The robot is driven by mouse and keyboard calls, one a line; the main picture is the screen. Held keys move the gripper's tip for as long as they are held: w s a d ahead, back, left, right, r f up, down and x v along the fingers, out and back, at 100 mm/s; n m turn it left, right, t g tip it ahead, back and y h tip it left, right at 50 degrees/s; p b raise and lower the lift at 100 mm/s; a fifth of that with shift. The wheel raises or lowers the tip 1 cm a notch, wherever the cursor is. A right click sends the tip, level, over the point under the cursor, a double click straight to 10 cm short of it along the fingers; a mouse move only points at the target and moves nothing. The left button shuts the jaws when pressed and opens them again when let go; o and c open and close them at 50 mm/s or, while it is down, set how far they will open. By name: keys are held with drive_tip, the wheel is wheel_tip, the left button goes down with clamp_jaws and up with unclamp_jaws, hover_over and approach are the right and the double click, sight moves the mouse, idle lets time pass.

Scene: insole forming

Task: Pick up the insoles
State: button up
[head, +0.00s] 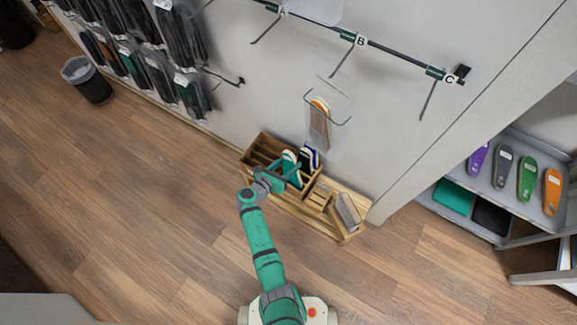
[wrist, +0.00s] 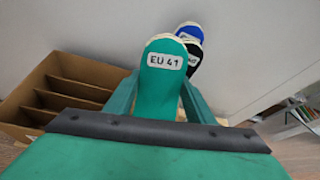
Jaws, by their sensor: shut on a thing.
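A green insole (wrist: 160,90) labelled "EU 41" stands between the two fingers of my gripper (wrist: 158,98) in the wrist view. My gripper is shut on it. In the head view the green insole (head: 289,163) shows at my gripper (head: 287,176), over the wooden box. Behind it are a blue insole (wrist: 189,31) and a black insole (wrist: 193,55), also seen in the head view at the box. The lower part of the green insole is hidden by my gripper. I cannot tell whether it is clear of the box.
The wooden box (head: 256,150) has several slots, with empty ones at the left. It stands on a wooden ledge (head: 352,232) against the wall. A packaged insole (head: 319,122) hangs above. Hooks A, B and C are on a rail (head: 400,57). A shelf (head: 500,190) holds coloured insoles at right.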

wheel_tip(320, 180, up, 17)
drive_tip(key=shift+f, duration=0.15)
idle(0.5)
idle(0.6)
drive_tip(key=shift+s+f, duration=0.1)
